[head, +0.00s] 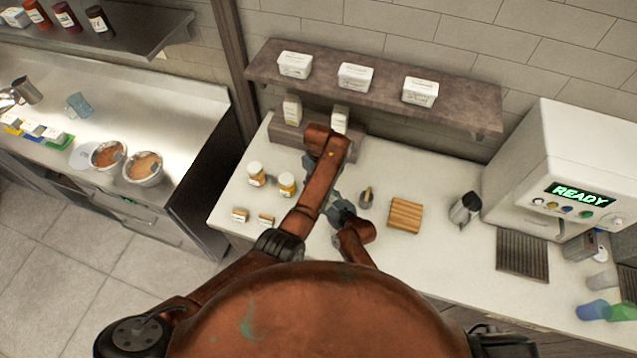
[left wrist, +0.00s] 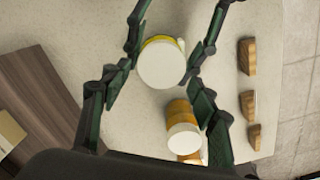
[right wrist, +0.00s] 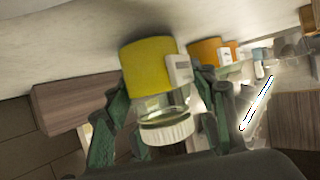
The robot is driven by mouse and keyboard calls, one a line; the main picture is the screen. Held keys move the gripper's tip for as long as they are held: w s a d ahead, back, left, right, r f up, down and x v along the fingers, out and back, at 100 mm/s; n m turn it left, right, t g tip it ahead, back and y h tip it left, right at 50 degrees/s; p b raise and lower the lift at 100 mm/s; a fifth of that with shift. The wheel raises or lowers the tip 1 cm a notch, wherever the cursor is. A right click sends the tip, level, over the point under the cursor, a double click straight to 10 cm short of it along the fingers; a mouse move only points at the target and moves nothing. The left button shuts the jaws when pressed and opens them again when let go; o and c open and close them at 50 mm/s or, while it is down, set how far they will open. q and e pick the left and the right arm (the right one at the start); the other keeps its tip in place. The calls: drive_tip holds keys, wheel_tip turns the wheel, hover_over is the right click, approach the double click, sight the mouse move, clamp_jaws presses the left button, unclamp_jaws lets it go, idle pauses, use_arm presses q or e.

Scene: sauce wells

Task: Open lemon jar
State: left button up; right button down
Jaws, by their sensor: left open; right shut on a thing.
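The lemon jar, with yellow contents and a white lid, shows in the right wrist view (right wrist: 148,68) between the fingers of my right gripper (right wrist: 163,88), which is shut on it. Its ribbed white lid (right wrist: 168,132) is on, beyond a clear glass band. In the left wrist view the round lid (left wrist: 161,64) faces the camera. My left gripper (left wrist: 158,78) is open, its fingers on either side of the lid; I cannot tell whether they touch it. In the head view my left arm hides this jar; my right gripper (head: 338,207) shows beside that arm.
Two orange jars with white lids, one farther left (head: 255,175) and one nearer (head: 287,185), stand on the counter left of my arms. Small wooden blocks (head: 240,215) lie in front.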

use_arm(q)
drive_tip(key=shift+w+a, duration=0.1)
drive_tip(key=shift+r, duration=2.35)
drive_tip(key=w+d+r+m+t, duration=0.1)
drive_tip(key=w+d+r+m, duration=0.2)
drive_tip(key=m, duration=0.4)
drive_tip(key=w+d+r+m+t, duration=0.1)
drive_tip(key=w+r+m, duration=0.2)
drive_tip(key=r+m, duration=0.3)
drive_tip(key=s+a+f+m, duration=0.1)
drive_tip(key=s+f+m, duration=0.1)
drive_tip(key=m, duration=0.3)
drive_tip(key=s+f+m+g, duration=0.1)
drive_tip(key=s+f+m, duration=0.1)
drive_tip(key=m, duration=0.3)
drive_tip(key=s+a+f+m, duration=0.1)
drive_tip(key=s+f+m, duration=0.1)
drive_tip(key=m, duration=0.4)
drive_tip(key=shift+s+a+f+g, duration=0.1)
drive_tip(key=shift+s+a+g, duration=0.3)
drive_tip(key=shift+s, duration=0.15)
drive_tip(key=shift+s+f, duration=0.15)
drive_tip(key=shift+f, duration=0.2)
wheel_tip(320, 180, down, 7)
drive_tip(key=shift+f, duration=0.2)
